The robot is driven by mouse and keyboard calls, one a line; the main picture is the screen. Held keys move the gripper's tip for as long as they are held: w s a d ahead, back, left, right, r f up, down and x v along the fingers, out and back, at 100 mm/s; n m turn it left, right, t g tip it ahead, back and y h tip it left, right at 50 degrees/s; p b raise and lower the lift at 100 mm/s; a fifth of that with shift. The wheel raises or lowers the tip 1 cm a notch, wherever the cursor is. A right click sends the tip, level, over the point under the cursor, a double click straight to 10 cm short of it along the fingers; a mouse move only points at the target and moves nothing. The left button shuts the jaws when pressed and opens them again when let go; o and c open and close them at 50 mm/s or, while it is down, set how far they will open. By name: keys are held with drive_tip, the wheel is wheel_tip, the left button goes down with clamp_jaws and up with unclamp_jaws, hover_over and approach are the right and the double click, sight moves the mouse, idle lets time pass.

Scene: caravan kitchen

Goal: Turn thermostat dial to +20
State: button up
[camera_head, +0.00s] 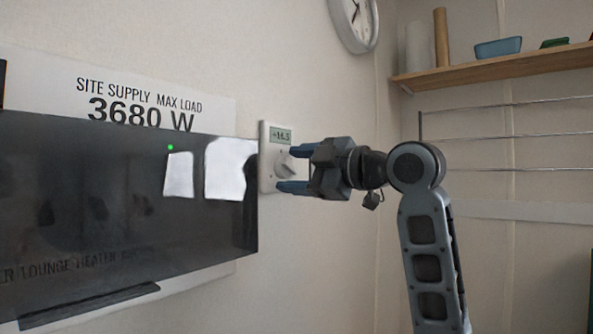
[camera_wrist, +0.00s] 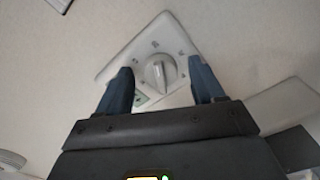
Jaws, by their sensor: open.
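The thermostat (camera_head: 267,180) is a pale upright unit on the wall, and its small display appears to read +14.5. Its round dial (camera_head: 284,165) has a raised grip bar and sits below the display. My gripper (camera_head: 284,169) is open, with one blue finger above the other, level with the dial and close to the wall. In the wrist view the dial (camera_wrist: 159,74) lies between and a little beyond my two fingers (camera_wrist: 160,82), with visible gaps on both sides. The marks around the dial are too small to read. Contact with the wall plate cannot be told.
A dark glossy panel (camera_head: 120,200) stands just left of the thermostat, in front of a sign (camera_head: 140,95) reading 3680 W. A wall clock (camera_head: 355,20) hangs above. A wooden shelf (camera_head: 500,66) and metal rails (camera_head: 520,138) are at the right. Bare wall lies below the thermostat.

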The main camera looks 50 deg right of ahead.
drive_tip(key=s+b, duration=0.1)
drive_tip(key=s, duration=0.6)
drive_tip(key=shift+s+d, duration=0.15)
drive_tip(key=shift+s, duration=0.1)
drive_tip(key=a+f+m+h, duration=0.1)
drive_tip(key=a+f+m, duration=0.3)
drive_tip(key=f, duration=0.7)
drive_tip(key=a+f+m+h, duration=0.1)
drive_tip(key=a+f+m, duration=0.35)
drive_tip(key=f, duration=0.65)
drive_tip(key=a+f+m+h, duration=0.1)
drive_tip(key=a+f+m, duration=0.3)
drive_tip(key=f, duration=0.7)
drive_tip(key=s+a+f+m+g, duration=0.1)
drive_tip(key=s+a+f+m, duration=0.1)
drive_tip(key=s+a+f, duration=0.5)
drive_tip(key=s, duration=0.6)
drive_tip(key=s+a+f+n+g+y, duration=0.1)
drive_tip(key=s+a+f, duration=0.1)
drive_tip(key=s, duration=0.6)
drive_tip(key=s+a+f+n+g+y, duration=0.1)
drive_tip(key=s+a+f, duration=0.1)
drive_tip(key=s, duration=0.6)
drive_tip(key=shift+s, duration=0.25)
